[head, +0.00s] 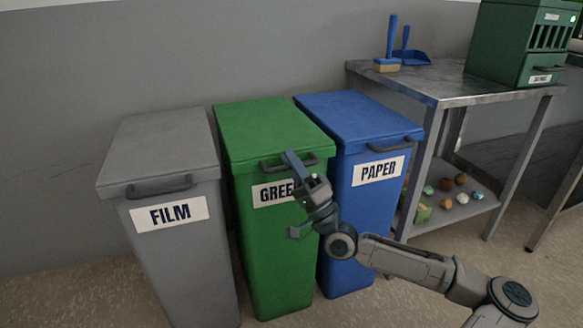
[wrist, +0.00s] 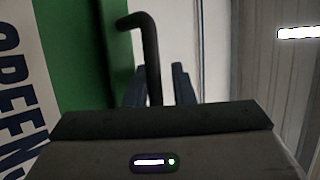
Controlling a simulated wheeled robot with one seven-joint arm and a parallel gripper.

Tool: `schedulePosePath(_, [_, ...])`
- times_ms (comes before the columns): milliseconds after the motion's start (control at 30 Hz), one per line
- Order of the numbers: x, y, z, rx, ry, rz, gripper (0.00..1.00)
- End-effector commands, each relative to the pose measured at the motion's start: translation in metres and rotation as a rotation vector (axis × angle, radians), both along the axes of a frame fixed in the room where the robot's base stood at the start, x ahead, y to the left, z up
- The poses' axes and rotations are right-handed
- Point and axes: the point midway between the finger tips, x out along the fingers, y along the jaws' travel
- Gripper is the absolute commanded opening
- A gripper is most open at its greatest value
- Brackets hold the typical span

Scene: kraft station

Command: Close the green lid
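The green bin (head: 262,225) stands between a grey bin and a blue bin. Its green lid (head: 265,128) lies flat over the top and looks down. A dark bar handle (head: 275,166) sits at the lid's front edge, above a partly hidden white label. My gripper (head: 303,172) is at the right part of this handle, in front of the bin. In the wrist view, the bent handle (wrist: 152,50) runs down between my two fingers (wrist: 160,85). The fingers stand apart, with gaps beside the bar. Any contact with the bar is unclear.
The grey FILM bin (head: 160,150) and the blue PAPER bin (head: 350,118) stand close on either side with lids down. A metal table (head: 430,82) at right holds a blue brush, a dustpan and a green cabinet. Several small items lie on its lower shelf.

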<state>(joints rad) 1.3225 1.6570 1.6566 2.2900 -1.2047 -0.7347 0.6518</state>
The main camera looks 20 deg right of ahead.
Motion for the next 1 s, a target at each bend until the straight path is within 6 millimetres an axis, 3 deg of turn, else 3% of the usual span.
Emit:
schedulePosePath(267, [-0.018,-0.013,-0.021,0.003,0.003,-0.002,0.22])
schedulePosePath(700, [-0.07,-0.05,-0.083,0.0,0.001,-0.008,0.22])
schedulePosePath(1000, [-0.082,-0.058,-0.097,0.0,-0.001,-0.005,0.22])
